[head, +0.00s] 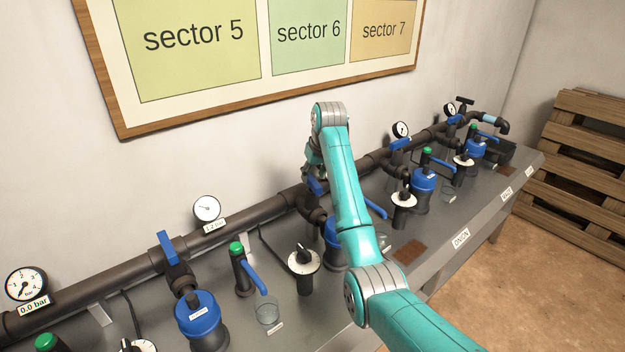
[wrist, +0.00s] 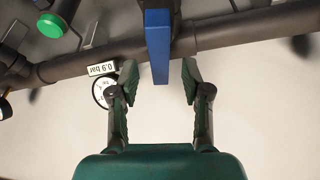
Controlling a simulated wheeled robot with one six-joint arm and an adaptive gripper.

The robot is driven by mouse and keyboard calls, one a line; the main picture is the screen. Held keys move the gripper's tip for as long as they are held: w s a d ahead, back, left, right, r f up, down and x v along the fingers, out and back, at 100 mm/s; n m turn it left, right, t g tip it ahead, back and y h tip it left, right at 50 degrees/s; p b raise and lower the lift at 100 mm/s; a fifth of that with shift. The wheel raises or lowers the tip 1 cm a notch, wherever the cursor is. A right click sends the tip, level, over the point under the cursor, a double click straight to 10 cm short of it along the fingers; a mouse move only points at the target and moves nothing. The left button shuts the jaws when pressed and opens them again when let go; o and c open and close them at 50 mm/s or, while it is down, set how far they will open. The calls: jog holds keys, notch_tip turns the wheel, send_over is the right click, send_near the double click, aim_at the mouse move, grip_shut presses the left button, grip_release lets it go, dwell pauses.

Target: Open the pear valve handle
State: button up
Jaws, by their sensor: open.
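A blue valve handle (wrist: 158,48) shows in the wrist view, crossing in front of the dark pipe. My gripper (wrist: 160,78) is open, with one finger on each side of the handle's free end. Gaps show on both sides, and nothing is held. In the head view my gripper (head: 314,168) is at the pipe behind the middle of the bench, partly hidden by my arm. Part of a blue handle (head: 317,186) shows just below it. I cannot read any pear label, so I cannot tell from a label which valve this is.
The dark pipe (head: 236,221) runs along the wall above the grey bench (head: 270,335). A gauge labelled 0.9 bar (wrist: 103,90) is close to the left finger. Another blue handle (head: 167,248), a green-capped tap (head: 237,262) and a dial (head: 303,259) stand left of my arm.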

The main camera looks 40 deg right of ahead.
jog(key=shift+x, duration=1.45)
grip_shut()
jog(key=shift+d+n+y, duration=0.1)
jog(key=shift+n+y, duration=0.5)
jog(key=shift+n, duration=1)
grip_release()
jog(key=shift+v, duration=3.8)
